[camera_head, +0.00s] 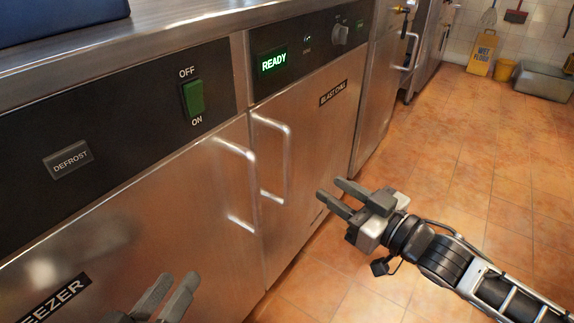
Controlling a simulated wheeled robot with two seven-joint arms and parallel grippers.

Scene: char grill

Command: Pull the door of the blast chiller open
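The blast chiller door (310,145) is a steel panel with a "BLAST CHILL" label, and it looks shut. Its curved bar handle (287,160) runs down the door's left side. My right gripper (331,193) is open and empty in front of the door, to the right of the handle's lower end and apart from it. My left gripper (178,287) is at the bottom edge, in front of the freezer door (150,215). Its two fingers show a narrow gap with nothing between them; its base is cut off.
The freezer's handle (240,180) stands close left of the chiller handle. A steel counter (160,30) runs above both units. The tiled floor (440,170) at right is clear. A yellow floor sign (482,53), yellow bucket (504,69) and grey tub (545,82) stand far back.

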